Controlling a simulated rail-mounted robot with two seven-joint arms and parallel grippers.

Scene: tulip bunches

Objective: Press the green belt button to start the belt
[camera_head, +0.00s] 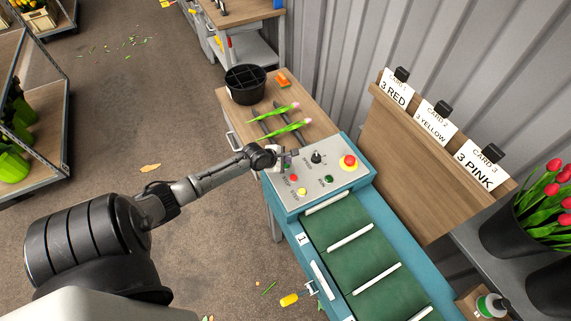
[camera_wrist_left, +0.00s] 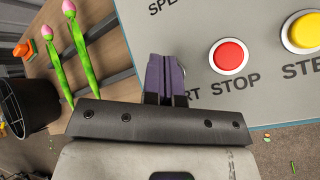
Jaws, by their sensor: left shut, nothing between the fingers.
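The grey control panel (camera_head: 318,170) sits at the head of the green belt (camera_head: 350,250). My left gripper (camera_head: 284,158) is over the panel's far left corner. In the left wrist view its purple fingers (camera_wrist_left: 165,78) are shut and empty, in front of a label ending in "RT", left of the red STOP button (camera_wrist_left: 229,56). The spot above that label is hidden behind the fingers, so I cannot tell whether they touch a button. A green button or lamp (camera_head: 328,178) shows elsewhere on the panel. My right gripper is out of view.
A red emergency knob (camera_head: 348,161) and a yellow button (camera_head: 302,191) are on the panel. Tulips (camera_head: 288,128) and a black pot (camera_head: 245,85) are on the wooden table beyond. Card signs (camera_head: 435,122) and a tulip bucket (camera_head: 520,228) stand at right.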

